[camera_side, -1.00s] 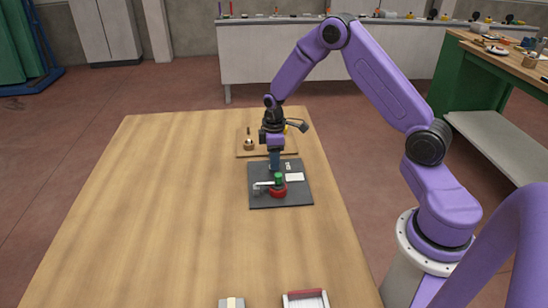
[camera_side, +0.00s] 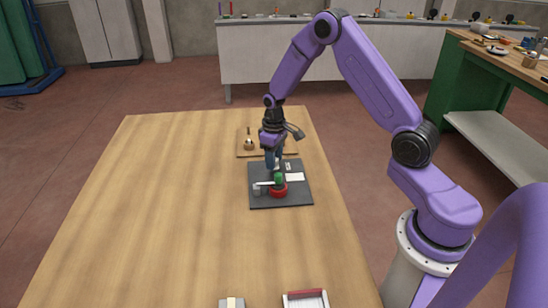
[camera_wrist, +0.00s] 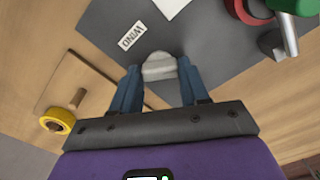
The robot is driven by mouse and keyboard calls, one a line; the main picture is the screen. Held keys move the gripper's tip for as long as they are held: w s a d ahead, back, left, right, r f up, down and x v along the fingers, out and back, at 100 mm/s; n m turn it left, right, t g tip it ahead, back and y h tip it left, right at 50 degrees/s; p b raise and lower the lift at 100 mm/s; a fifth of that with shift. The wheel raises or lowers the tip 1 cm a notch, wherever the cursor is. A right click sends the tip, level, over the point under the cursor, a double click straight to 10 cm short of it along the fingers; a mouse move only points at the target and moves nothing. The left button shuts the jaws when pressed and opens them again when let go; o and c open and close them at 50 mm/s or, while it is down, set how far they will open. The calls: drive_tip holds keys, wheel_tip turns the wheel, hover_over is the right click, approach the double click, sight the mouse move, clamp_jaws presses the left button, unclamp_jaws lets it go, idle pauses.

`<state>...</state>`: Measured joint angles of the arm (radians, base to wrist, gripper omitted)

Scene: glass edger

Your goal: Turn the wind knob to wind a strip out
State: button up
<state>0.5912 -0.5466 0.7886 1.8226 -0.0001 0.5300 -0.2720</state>
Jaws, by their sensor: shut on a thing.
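The wind knob (camera_wrist: 160,66) is a pale grey knob on the dark plate, with a white label reading WIND (camera_wrist: 131,35) beside it in the wrist view. My gripper (camera_wrist: 159,75) has its blue fingers on both sides of the knob and is shut on it. In the side view my gripper (camera_side: 272,164) points down at the far part of the dark plate (camera_side: 258,200), and its fingers hide most of the knob. A red round part with a green top (camera_side: 279,186) stands nearer on the plate. I cannot make out a wound-out strip.
A wooden board (camera_side: 241,152) with a small wooden-handled item (camera_side: 249,144) lies behind the plate. A red-edged tray (camera_side: 305,299) and a small block (camera_side: 231,303) sit at the front. The table's left side is clear.

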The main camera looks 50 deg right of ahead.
drive_tip(key=m, duration=0.5)
drive_tip(key=shift+m, duration=0.3)
drive_tip(key=m, duration=0.5)
drive_tip(key=shift+m, duration=0.3)
drive_tip(key=o, duration=1.1)
drive_tip(key=shift+c, duration=0.2)
wheel_tip(320, 180, up, 18)
drive_tip(key=shift+f, duration=0.25)
